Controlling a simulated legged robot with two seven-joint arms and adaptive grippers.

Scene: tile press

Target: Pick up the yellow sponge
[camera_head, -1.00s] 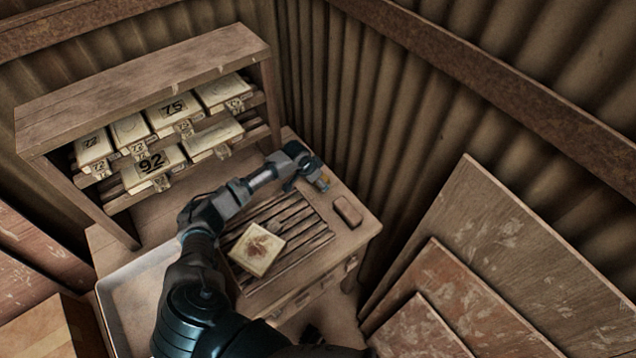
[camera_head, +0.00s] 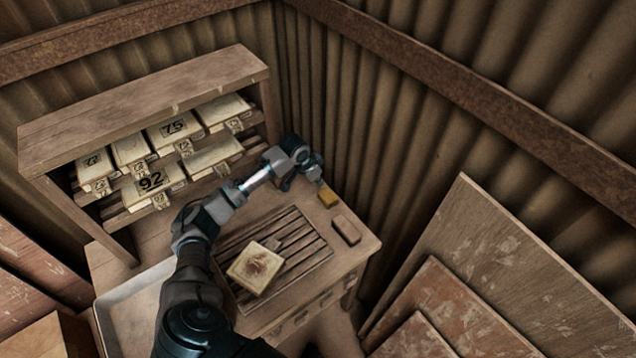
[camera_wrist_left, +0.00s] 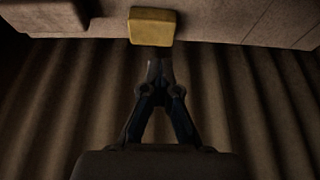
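The yellow sponge (camera_head: 328,196) lies at the back right of the wooden table (camera_head: 300,206), behind a brown block (camera_head: 346,230). In the left wrist view the sponge (camera_wrist_left: 152,27) is at the top centre, just beyond my fingertips and not between them. My left gripper (camera_head: 317,178) is just behind and left of the sponge, near the corrugated wall. In the left wrist view the two fingers (camera_wrist_left: 160,64) converge and their tips look together, with nothing held. My right gripper is out of view.
A slatted rack (camera_head: 310,246) with a stained cream tile (camera_head: 255,268) lies in front. A shelf (camera_head: 145,92) with numbered tiles stands at the left, and a pale tray (camera_head: 110,297) is below it. The corrugated wall (camera_head: 365,150) is close behind the table. Boards lean at the right.

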